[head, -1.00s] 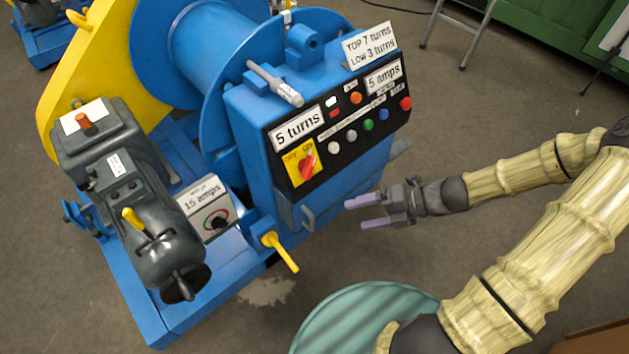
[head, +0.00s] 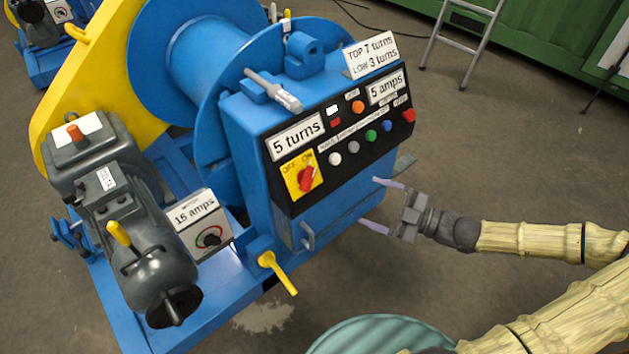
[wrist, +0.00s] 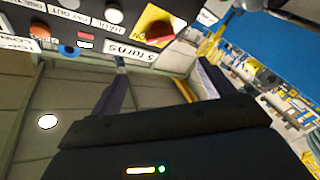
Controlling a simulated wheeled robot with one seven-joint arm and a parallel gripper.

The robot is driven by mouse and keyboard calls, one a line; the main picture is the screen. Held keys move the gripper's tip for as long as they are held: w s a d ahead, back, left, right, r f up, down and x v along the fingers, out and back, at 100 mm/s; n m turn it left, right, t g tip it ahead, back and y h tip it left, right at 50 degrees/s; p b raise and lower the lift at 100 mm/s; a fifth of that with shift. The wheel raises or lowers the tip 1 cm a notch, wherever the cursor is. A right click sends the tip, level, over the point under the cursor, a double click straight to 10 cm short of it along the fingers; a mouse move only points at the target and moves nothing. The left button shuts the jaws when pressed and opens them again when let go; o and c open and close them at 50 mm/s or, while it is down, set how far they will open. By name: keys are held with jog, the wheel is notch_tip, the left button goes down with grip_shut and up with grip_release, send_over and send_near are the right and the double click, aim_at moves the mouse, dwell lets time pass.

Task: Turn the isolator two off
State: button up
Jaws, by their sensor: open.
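A red rotary knob (head: 306,180) sits on a yellow isolator plate (head: 291,179) marked OFF and ON, low on the left of the black control panel. Its handle leans to the upper right, toward ON. The number two cannot be read on it. In the wrist view the knob (wrist: 160,30) and its plate show at the top, upside down. My gripper (head: 371,202) is open and empty, right of the knob and below the panel, with its fingers toward the blue cabinet. It is apart from the knob. In the wrist view its fingers (wrist: 155,82) are spread.
The panel's coloured buttons (head: 371,136) lie right of the knob. A yellow lever (head: 278,272) sticks out below the cabinet, near a small handle (head: 307,237). A dark motor (head: 160,280) stands at left. A teal round object (head: 380,335) is below my arm.

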jog(key=b, duration=0.1)
send_near(312, 180)
jog(key=a, duration=0.1)
jog(key=p+x, duration=0.1)
jog(key=x, duration=0.1)
jog(key=p+x, duration=0.1)
jog(key=x, duration=0.1)
jog(key=shift+w+a+r, duration=0.25)
jog(key=shift+a, duration=0.05)
jog(key=shift+f+p+x, duration=0.15)
jog(key=shift+p+x, duration=0.15)
jog(key=shift+x, duration=0.65)
jog(key=shift+f+p+x, duration=0.1)
jog(key=shift+p+x, duration=0.2)
jog(key=shift+x, duration=0.7)
jog(key=shift+c, duration=0.4)
jog(key=c, duration=0.9)
